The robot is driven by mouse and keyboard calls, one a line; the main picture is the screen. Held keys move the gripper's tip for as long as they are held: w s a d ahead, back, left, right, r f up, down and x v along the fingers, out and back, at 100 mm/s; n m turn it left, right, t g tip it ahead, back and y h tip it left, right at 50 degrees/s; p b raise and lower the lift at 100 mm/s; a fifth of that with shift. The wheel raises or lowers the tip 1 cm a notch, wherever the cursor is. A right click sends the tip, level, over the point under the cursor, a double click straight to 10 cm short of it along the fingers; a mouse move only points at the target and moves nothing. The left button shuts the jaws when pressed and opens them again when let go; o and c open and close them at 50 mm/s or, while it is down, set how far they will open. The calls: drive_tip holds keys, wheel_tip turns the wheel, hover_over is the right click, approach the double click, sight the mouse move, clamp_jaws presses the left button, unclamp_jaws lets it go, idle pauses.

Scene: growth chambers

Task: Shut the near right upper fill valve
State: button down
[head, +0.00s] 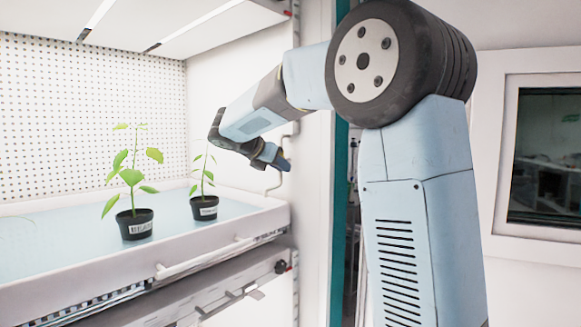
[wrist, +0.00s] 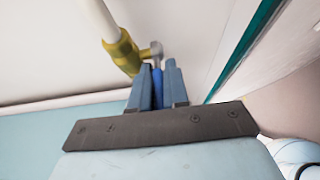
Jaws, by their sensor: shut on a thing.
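In the wrist view the fill valve has a yellow brass body (wrist: 122,52) on a white pipe (wrist: 97,18), with a grey stem at its side. Its blue lever (wrist: 157,76) lies between the two pale blue fingers of my gripper (wrist: 159,85), which is shut on it. The lever's lower part is hidden by the fingers. In the head view my gripper (head: 274,160) is at the right wall of the upper chamber, by the thin white pipe (head: 277,184). The valve is too small there to make out its lever position.
Two potted plants, one nearer (head: 134,222) and one farther (head: 204,206), stand on the pale blue tray (head: 70,248) left of my gripper. A white handle bar (head: 205,258) runs along the tray's front. A teal door edge (head: 340,200) lies close to my arm.

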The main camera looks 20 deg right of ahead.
drive_tip(key=shift+w+r, duration=0.1)
drive_tip(key=shift+r, duration=0.1)
drive_tip(key=c, duration=1.6)
unclamp_jaws()
drive_tip(key=shift+o, duration=0.9)
drive_tip(key=shift+w+d, duration=0.1)
drive_tip(key=shift+w, duration=0.05)
drive_tip(key=shift+o, duration=1.1)
drive_tip(key=shift+f, duration=0.15)
drive_tip(key=v, duration=1.4)
drive_tip(key=shift+f, duration=0.15)
